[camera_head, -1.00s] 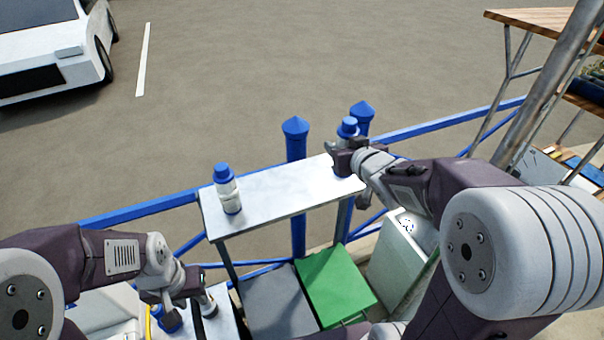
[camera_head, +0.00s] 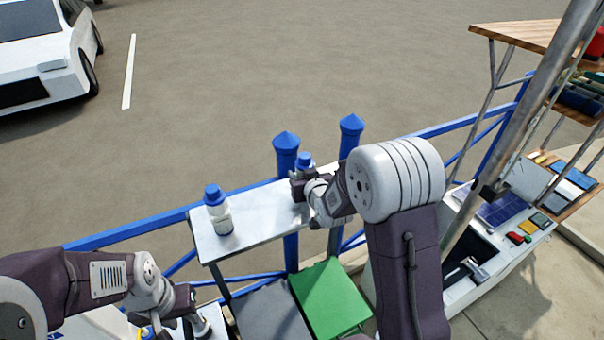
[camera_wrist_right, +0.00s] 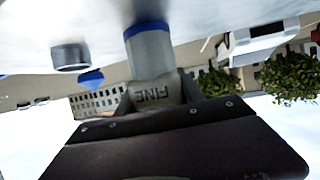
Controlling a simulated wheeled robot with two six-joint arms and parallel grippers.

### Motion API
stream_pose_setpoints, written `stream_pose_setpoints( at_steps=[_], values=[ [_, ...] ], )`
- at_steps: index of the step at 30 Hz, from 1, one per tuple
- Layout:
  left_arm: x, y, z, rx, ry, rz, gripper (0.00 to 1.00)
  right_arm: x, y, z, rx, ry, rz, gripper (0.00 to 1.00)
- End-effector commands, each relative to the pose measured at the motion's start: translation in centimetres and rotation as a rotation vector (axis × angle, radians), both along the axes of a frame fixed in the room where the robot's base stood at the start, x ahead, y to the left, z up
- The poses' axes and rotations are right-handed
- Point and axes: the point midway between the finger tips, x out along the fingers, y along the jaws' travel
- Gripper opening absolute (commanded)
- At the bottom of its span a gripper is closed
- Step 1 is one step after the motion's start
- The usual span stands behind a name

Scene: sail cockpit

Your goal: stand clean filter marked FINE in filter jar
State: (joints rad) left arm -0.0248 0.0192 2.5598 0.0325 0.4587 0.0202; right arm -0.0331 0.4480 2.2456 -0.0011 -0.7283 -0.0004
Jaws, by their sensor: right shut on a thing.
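My right gripper (camera_head: 301,184) is shut on a pale filter with a blue cap (camera_head: 304,160), above or at the back of the narrow shelf. In the right wrist view the filter (camera_wrist_right: 152,85) reads FINE upside down and has a blue band near a white surface; whether it touches is unclear. A second white bottle-like thing with a blue cap (camera_head: 216,212) stands upright on the shelf's left part. My left gripper (camera_head: 182,312) is low at the left, partly hidden; its jaws cannot be made out. I cannot identify the filter jar with certainty.
The white shelf (camera_head: 255,208) is bare between the two capped things. Blue posts (camera_head: 286,155) and a blue rail (camera_head: 135,228) stand behind it. A green lid (camera_head: 328,298) and a grey lid (camera_head: 272,312) lie below. A grey cylinder (camera_wrist_right: 70,56) shows in the right wrist view.

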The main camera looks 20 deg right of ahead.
Motion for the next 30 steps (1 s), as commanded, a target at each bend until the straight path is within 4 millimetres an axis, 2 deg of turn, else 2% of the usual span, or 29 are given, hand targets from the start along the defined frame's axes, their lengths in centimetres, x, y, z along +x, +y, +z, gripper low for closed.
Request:
stream_pose_setpoints(
  at_steps=[1, 3, 14, 17, 27, 30],
  values=[
    [0.0, 0.0, 0.0, 0.0, 0.0, 0.0, 0.33, 0.0, 0.0, 0.0, 0.0, 0.0, 0.0, 0.5],
    [0.0, 0.0, 0.0, 0.0, 0.0, 0.0, 0.33, 0.0, 0.0, 0.0, 0.0, 0.0, 0.0, 0.66],
    [0.0, 0.0, -0.2, 0.0, 0.0, 0.0, 0.33, -0.3, 0.0, 0.1, 0.0, 0.0, 0.0, 0.66],
    [0.0, 0.0, -0.7, 0.0, 0.0, 0.0, 0.33, -1.4, -0.1, 0.6, 0.0, -0.002, 0.0, 0.66],
    [0.0, 0.0, -2.3, 0.0, 0.0, 0.0, 0.33, -8.2, -0.3, 3.5, 0.0, -0.006, 0.0, 0.66],
    [0.0, 0.0, -4.4, 0.0, 0.0, 0.0, 0.33, -9.2, -0.3, 3.4, 0.0, -0.008, 0.0, 0.66]
  ],
)
